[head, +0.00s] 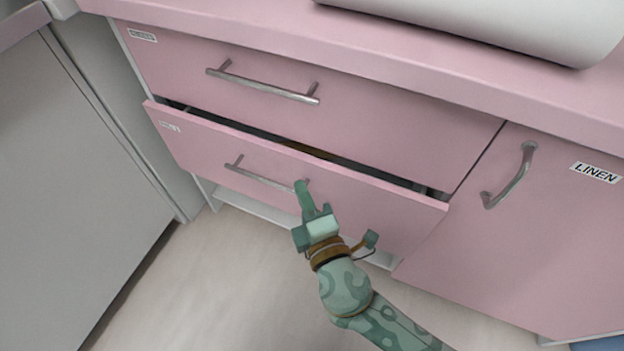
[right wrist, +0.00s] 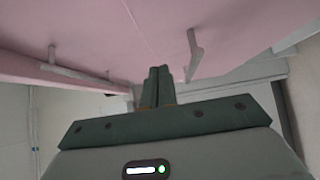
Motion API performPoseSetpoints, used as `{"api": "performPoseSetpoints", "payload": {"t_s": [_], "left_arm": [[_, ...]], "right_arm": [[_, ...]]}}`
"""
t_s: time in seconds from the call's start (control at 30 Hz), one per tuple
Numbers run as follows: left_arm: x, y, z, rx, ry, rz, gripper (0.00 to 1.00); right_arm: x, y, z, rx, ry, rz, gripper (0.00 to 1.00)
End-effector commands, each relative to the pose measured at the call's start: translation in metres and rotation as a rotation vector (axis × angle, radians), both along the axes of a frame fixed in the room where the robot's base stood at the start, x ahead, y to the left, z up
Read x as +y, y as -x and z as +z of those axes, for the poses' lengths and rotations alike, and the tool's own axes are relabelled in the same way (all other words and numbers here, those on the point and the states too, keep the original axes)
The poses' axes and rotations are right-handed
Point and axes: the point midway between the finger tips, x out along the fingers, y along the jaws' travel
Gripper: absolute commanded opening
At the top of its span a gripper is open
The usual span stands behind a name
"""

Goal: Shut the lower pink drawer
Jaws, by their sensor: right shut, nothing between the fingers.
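The lower pink drawer (head: 215,153) stands a little open in the head view, with a dark gap along its top edge. Its metal bar handle (head: 258,174) runs across the front. My right gripper (head: 302,186) is shut and empty, its fingertips at the right end of that handle. I cannot tell whether they touch the drawer front. In the right wrist view the closed fingers (right wrist: 158,74) point toward the pink fronts, with handles on both sides. The drawer's inside is mostly hidden. My left gripper is not in view.
The upper pink drawer (head: 400,125) is shut, its handle (head: 262,86) above the gap. A pink door labelled LINEN (head: 560,240) is shut at the right. A white roll (head: 500,22) lies on the pink worktop (head: 250,27). A grey cabinet (head: 60,190) stands left. Floor is clear in front.

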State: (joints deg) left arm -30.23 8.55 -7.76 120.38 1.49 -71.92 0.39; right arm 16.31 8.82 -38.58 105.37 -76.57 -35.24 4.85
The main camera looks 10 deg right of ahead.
Motion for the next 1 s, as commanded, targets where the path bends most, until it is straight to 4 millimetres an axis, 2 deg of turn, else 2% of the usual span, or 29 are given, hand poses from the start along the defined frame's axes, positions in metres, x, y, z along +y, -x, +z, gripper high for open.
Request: {"api": "performPoseSetpoints", "payload": {"t_s": [0.1,0.27,0.73,1.0], "left_arm": [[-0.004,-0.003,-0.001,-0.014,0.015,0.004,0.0],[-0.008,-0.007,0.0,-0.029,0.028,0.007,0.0],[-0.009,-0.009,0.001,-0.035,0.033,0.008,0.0],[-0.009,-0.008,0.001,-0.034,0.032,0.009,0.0]], "right_arm": [[-0.013,-0.014,-0.002,-0.001,0.005,-0.002,0.0],[-0.021,-0.024,-0.002,0.002,0.003,-0.002,0.0],[-0.025,-0.03,-0.001,0.0,0.004,-0.003,0.0],[-0.048,-0.061,-0.001,0.0,0.005,-0.005,0.0]]}}
